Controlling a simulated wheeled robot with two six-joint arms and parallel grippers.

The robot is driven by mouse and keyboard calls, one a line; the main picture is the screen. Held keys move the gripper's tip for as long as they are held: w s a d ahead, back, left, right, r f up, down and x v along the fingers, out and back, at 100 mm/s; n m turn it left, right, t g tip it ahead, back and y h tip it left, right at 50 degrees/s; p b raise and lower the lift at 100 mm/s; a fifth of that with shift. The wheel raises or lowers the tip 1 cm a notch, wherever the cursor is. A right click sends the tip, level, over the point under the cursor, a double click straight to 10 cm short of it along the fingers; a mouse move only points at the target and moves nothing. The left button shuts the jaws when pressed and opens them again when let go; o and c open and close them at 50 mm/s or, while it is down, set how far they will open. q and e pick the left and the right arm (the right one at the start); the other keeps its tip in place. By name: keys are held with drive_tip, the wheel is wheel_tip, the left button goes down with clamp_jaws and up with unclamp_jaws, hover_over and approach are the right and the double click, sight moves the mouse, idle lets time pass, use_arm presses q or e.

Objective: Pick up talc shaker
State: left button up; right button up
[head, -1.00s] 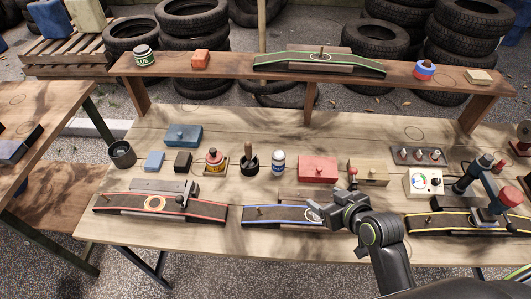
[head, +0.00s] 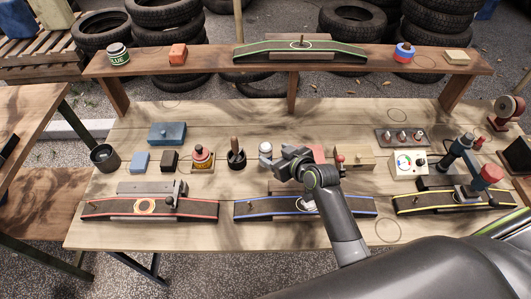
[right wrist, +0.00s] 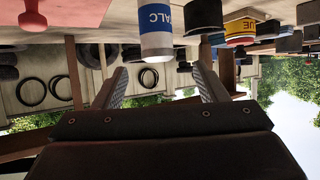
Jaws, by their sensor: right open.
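The talc shaker is a small white bottle with a blue label. In the head view its white top (head: 265,148) shows just behind my right gripper (head: 279,163), which hides much of its body. In the right wrist view, which is upside down, the talc shaker (right wrist: 155,32) stands ahead of the gap between the two fingers of my right gripper (right wrist: 160,85). The fingers are spread wide with nothing between them. I cannot tell the exact distance left to the bottle. My left gripper is not in view.
A red block (head: 317,152) is close on the right, partly hidden. A blue-edged ramp (head: 250,208) lies in front. A raised shelf (head: 200,74) runs behind.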

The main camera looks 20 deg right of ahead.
sight(270, 152)
drive_tip(key=shift+d+f+p+x, duration=0.1)
drive_tip(key=shift+f+p+x, duration=0.05)
drive_tip(key=shift+x, duration=0.9)
drive_tip(key=shift+d+f+p+x, duration=0.1)
drive_tip(key=shift+f+p+x, duration=0.1)
drive_tip(key=shift+x, duration=0.85)
drive_tip(key=shift+d+f+p+x, duration=0.1)
drive_tip(key=shift+p+x, duration=0.05)
drive_tip(key=shift+x, duration=0.9)
drive_tip(key=shift+s, duration=0.2)
drive_tip(key=c, duration=1.1)
drive_tip(key=shift+c, duration=0.2)
drive_tip(key=shift+r, duration=0.15)
